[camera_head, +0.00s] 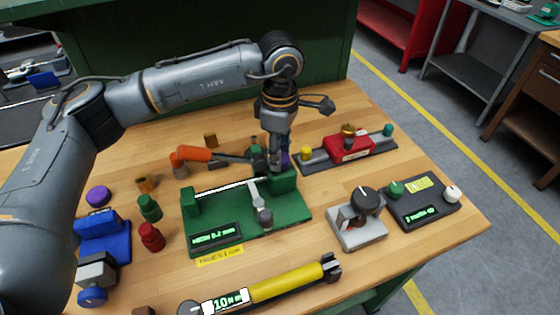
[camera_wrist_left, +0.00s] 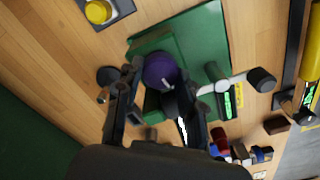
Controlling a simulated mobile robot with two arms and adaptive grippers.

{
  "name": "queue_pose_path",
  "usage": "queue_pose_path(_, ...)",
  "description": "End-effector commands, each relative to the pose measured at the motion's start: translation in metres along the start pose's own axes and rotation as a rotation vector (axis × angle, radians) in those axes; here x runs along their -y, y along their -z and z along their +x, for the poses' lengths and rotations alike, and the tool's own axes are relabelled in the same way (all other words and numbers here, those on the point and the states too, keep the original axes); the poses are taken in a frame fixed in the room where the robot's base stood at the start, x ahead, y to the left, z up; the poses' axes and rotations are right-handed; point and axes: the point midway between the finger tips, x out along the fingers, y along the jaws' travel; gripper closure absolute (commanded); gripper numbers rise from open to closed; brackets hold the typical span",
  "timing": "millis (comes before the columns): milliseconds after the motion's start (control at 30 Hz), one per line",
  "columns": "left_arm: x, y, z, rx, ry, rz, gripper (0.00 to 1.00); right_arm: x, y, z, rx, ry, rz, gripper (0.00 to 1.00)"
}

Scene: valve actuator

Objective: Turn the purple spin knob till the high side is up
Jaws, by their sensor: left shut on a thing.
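The purple knob (camera_head: 285,159) sits at the back right of the green fixture (camera_head: 230,215), mostly hidden by my left gripper (camera_head: 275,150) in the head view. In the left wrist view the round purple knob (camera_wrist_left: 160,72) lies between the fingers of my left gripper (camera_wrist_left: 158,88), over the green fixture (camera_wrist_left: 200,40). The left gripper comes down from above and is shut on the knob. Which side of the knob is high cannot be told. A grey lever (camera_head: 258,200) and a small green display (camera_head: 214,236) are on the fixture. My right gripper is not in view.
An orange-handled tool (camera_head: 195,154) stands close left of my gripper. A red unit on a dark rail (camera_head: 350,148) is to the right. A grey device with a black knob (camera_head: 360,205), a dark dial box (camera_head: 425,205), a yellow cylinder (camera_head: 285,282) and blue blocks (camera_head: 103,240) surround the fixture.

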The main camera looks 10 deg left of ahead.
Motion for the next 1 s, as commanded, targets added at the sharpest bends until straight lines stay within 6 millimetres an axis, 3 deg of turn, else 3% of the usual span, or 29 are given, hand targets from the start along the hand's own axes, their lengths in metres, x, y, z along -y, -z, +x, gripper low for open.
queue_pose_path(300, -0.001, 0.000, 0.001, 0.001, -0.002, 0.149, 0.93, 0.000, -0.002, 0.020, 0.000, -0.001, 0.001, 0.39)
queue_pose_path(933, -0.001, 0.000, -0.001, 0.001, -0.002, 0.194, 0.93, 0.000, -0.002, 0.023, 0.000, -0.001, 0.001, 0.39)
queue_pose_path(967, -0.001, 0.000, -0.001, 0.001, -0.003, 0.194, 0.56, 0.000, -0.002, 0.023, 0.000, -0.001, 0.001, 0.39)
queue_pose_path(1000, -0.001, 0.000, -0.001, 0.001, -0.003, 0.194, 0.47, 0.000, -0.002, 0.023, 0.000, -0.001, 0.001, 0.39)
